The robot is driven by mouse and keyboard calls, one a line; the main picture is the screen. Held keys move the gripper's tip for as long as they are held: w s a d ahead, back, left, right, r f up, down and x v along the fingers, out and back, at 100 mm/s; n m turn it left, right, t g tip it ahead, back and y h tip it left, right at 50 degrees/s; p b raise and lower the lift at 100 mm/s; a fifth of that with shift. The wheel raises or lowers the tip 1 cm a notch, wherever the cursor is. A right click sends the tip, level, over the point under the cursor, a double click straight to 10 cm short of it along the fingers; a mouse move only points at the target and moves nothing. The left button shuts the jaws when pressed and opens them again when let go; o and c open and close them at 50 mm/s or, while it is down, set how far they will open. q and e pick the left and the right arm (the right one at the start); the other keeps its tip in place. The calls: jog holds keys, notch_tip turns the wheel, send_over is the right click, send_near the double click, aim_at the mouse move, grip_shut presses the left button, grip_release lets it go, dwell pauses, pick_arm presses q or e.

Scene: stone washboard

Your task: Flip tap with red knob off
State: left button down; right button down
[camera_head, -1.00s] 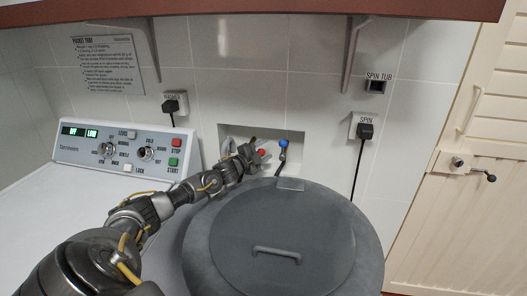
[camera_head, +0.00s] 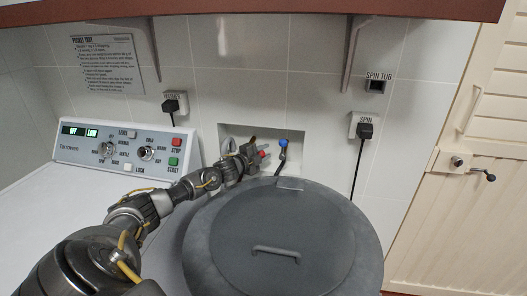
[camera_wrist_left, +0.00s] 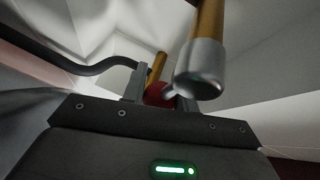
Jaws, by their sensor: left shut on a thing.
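The tap's red knob (camera_head: 263,154) shows in the wall recess, just right of my left gripper (camera_head: 248,156). In the left wrist view the red knob (camera_wrist_left: 157,94) sits between the fingers of my left gripper (camera_wrist_left: 160,92), which is shut on it. A brass and grey metal tap part (camera_wrist_left: 205,65) stands close in front of the camera there. The gripper hides most of the red-knob tap in the head view. The blue-knob tap (camera_head: 283,145) stands to the right, apart from the gripper. My right gripper is not in view.
A round grey tub with a lid (camera_head: 270,235) stands below the recess (camera_head: 292,135). A washer control panel (camera_head: 120,150) is at the left. A dark hose (camera_wrist_left: 85,65) shows in the left wrist view. A plug and cable (camera_head: 364,131) hang at the right.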

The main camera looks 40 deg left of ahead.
pick_arm(q)
jog(key=c, duration=1.1)
grip_release()
jog(key=shift+s+f, duration=0.1)
jog(key=shift+s, duration=0.5)
jog(key=shift+s+a+r+b, duration=0.1)
jog(key=shift+s+r+b, duration=0.15)
jog(key=shift+s, duration=1.35)
jog(key=shift+s+r+b, duration=0.1)
jog(key=shift+s+b, duration=0.15)
jog(key=shift+s, duration=1.4)
jog(key=shift+s+a+r+b, duration=0.1)
jog(key=shift+s+r+b, duration=0.15)
jog(key=shift+s, duration=1.35)
jog(key=shift+d, duration=0.1)
